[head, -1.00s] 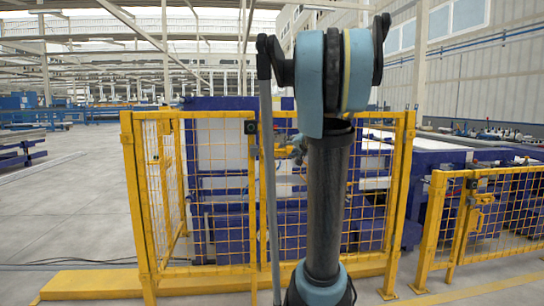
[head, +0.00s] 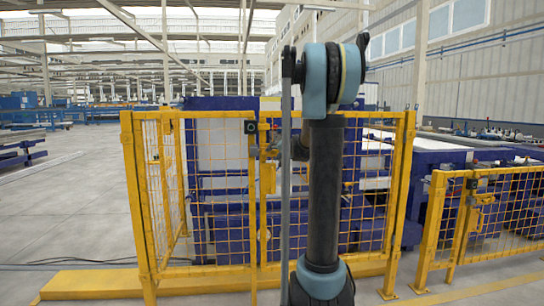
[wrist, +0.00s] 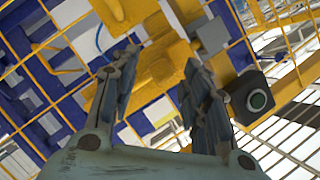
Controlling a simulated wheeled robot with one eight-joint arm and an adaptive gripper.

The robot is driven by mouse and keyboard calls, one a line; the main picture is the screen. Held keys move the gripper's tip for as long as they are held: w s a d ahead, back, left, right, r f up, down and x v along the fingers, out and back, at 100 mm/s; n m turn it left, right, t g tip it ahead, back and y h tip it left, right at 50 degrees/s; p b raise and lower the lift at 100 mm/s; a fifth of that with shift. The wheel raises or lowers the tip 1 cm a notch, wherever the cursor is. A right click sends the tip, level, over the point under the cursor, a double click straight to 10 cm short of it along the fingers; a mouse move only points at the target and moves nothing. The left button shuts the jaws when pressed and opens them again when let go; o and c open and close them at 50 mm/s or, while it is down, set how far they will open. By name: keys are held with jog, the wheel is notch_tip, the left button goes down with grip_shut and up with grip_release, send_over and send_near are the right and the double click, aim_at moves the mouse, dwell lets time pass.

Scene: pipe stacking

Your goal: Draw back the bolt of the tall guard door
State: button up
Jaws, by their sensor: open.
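The tall guard door (head: 225,222) is a yellow mesh panel and stands closed in its frame in the head view. Its yellow bolt assembly (head: 267,178) sits near the post left of my arm. In the wrist view the yellow bolt housing (wrist: 162,68) lies close ahead, behind and between my fingers. My gripper (wrist: 160,92) is open, with one finger on each side of the yellow metal; I cannot tell whether they touch it. In the head view my arm hides most of the gripper. Which end the bolt is at is not clear.
A dark box with a green round button (wrist: 257,100) sits right of my fingers; it also shows on the post in the head view (head: 250,127). A lower yellow fence (head: 488,220) stands at right. A yellow floor beam (head: 90,284) runs at front left. Open floor lies further left.

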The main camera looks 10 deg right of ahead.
aim_at(273, 152)
jog(key=shift+x, duration=1.55)
grip_shut()
